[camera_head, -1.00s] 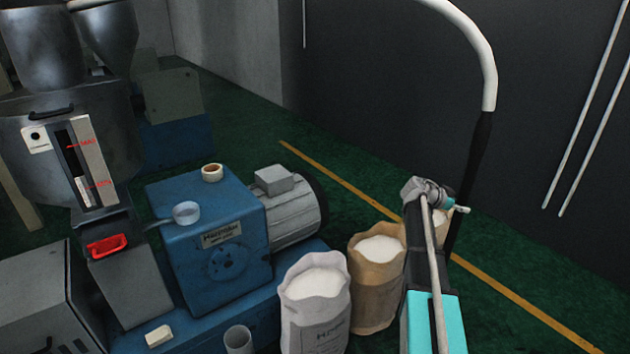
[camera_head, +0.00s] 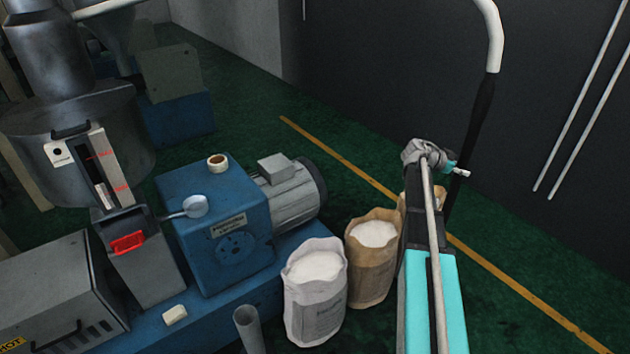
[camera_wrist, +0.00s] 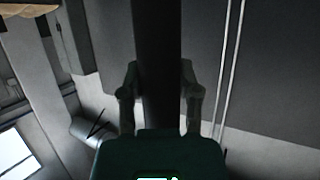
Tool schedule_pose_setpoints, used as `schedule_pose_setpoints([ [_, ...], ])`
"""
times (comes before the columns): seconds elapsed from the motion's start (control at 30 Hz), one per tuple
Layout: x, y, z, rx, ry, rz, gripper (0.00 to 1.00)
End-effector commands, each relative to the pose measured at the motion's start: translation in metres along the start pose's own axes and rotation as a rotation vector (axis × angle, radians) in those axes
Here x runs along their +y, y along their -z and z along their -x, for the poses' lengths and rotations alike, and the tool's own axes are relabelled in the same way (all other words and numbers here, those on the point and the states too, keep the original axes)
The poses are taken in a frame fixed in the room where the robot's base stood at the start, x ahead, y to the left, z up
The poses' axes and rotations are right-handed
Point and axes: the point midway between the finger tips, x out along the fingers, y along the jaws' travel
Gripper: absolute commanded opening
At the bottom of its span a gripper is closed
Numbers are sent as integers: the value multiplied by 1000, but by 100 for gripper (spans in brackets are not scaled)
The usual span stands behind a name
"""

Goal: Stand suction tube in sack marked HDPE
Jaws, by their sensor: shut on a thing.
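The suction tube (camera_head: 478,120) is dark, with a white hose on its top, and leans slightly. My gripper (camera_wrist: 160,88) is shut on it; the tube also fills the middle of the wrist view (camera_wrist: 158,40). In the head view the tube runs down behind my arm, and its lower end is hard to make out. A white sack (camera_head: 316,305) and a brown sack (camera_head: 370,270), both open and full of pale granules, stand left of my arm. Part of a third sack (camera_head: 409,199) shows behind my arm. The print on the sacks is too small to read.
A blue machine (camera_head: 215,215) with a motor (camera_head: 290,195) stands left of the sacks. A tape roll (camera_head: 217,161) and a scoop (camera_head: 195,206) are on it. A grey tube-like cup (camera_head: 248,328) stands in front. Green floor with a yellow line (camera_head: 500,285) is clear at right.

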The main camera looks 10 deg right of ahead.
Motion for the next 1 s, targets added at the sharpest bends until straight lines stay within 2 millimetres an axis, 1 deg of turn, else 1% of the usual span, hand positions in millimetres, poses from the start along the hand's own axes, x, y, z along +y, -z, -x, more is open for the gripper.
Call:
schedule_pose_setpoints([
  [0.03,0,13,5,2,0,1,0],
  [0.23,0,26,10,2,0,1,0],
  [1.0,1,28,10,2,-2,0,0],
])
